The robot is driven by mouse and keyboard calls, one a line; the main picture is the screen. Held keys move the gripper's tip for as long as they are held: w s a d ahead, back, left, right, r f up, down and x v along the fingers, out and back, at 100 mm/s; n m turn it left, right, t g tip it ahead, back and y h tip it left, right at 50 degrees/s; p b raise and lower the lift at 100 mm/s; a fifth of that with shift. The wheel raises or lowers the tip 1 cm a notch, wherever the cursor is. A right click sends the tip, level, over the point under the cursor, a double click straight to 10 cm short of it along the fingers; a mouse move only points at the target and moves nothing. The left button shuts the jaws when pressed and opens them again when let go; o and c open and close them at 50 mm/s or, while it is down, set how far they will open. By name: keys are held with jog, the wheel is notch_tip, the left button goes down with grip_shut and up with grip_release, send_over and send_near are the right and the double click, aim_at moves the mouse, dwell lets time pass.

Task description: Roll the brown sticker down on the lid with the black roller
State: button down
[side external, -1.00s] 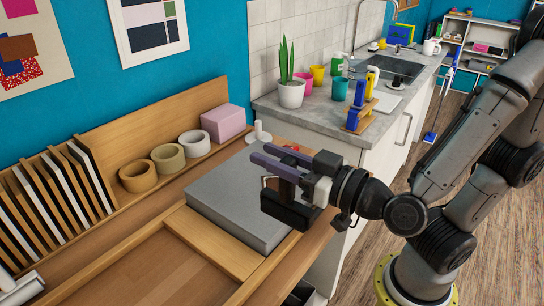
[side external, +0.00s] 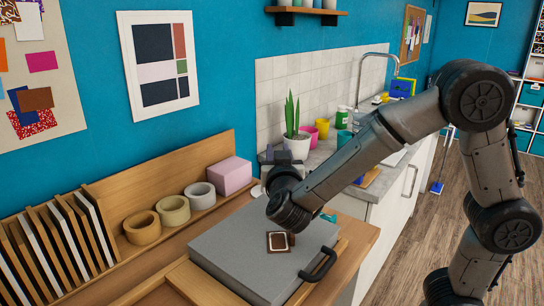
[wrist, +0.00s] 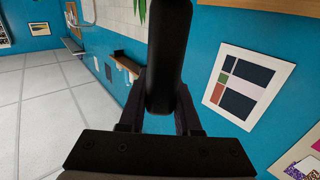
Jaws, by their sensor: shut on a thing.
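The grey lid (side external: 235,252) lies flat on the wooden bench in the side view. A small brown sticker with a pale border (side external: 278,241) is on it, right of the middle and close below my arm. My gripper (wrist: 160,105) is shut on a long black bar in the wrist view, which looks like the black roller (wrist: 171,55). In the side view my gripper is at the lid's back edge, raised and largely hidden by my wrist. The roller cannot be made out there, and I cannot tell its rolling part.
A black handle (side external: 320,265) is at the lid's front right. Several tape rolls (side external: 173,211) and a pink block (side external: 229,175) stand on the shelf behind. Upright boards (side external: 68,250) are at left. A teal item (side external: 328,217) lies at the lid's right edge.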

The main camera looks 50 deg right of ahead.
dwell(0.3)
jog(key=shift+f, duration=5.05)
jog(key=shift+v, duration=1.75)
